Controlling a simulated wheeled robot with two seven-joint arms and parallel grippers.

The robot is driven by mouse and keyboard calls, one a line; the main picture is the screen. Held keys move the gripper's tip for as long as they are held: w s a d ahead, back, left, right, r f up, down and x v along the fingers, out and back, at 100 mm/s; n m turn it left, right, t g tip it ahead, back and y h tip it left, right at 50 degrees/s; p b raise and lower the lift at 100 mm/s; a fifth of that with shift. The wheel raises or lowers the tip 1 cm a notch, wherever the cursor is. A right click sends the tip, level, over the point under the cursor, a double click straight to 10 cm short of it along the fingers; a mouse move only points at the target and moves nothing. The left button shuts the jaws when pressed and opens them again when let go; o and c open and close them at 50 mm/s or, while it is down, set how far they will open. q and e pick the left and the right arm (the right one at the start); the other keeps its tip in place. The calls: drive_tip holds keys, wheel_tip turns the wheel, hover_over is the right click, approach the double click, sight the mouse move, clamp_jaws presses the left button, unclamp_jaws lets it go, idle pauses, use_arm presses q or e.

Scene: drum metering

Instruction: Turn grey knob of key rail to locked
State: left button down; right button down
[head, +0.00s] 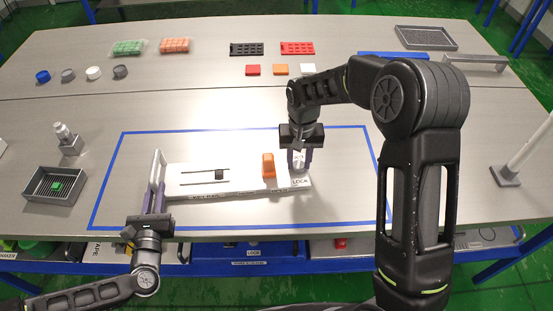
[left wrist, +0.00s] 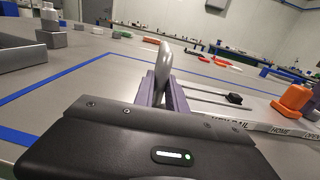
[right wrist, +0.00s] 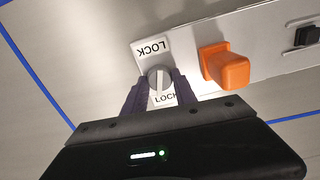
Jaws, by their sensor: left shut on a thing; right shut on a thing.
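The white key rail (head: 205,186) lies inside the blue taped area, with a black slider (head: 219,174) in its slot and an orange block (head: 268,165) near its right end. In the right wrist view, my right gripper (right wrist: 157,88) is shut on the grey knob (right wrist: 159,78), with LOCK labels on both sides of it. In the head view the right gripper (head: 297,160) hides most of the knob. My left gripper (head: 154,203) is shut on the grey handle (left wrist: 162,72) at the rail's left end. The knob's exact setting is hard to tell.
A dark tray (head: 55,184) with a green piece and a small bottle on a block (head: 68,138) stand at the left. Coloured tiles (head: 281,69) and black and red racks (head: 297,48) lie at the back. A white post (head: 510,170) stands at the right.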

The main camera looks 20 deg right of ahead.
sight(298, 164)
drive_tip(key=n, duration=0.3)
drive_tip(key=shift+n, duration=0.3)
idle(0.4)
drive_tip(key=c, duration=1)
unclamp_jaws()
wheel_tip(298, 164, up, 12)
use_arm(q)
drive_tip(key=c, duration=1.3)
unclamp_jaws()
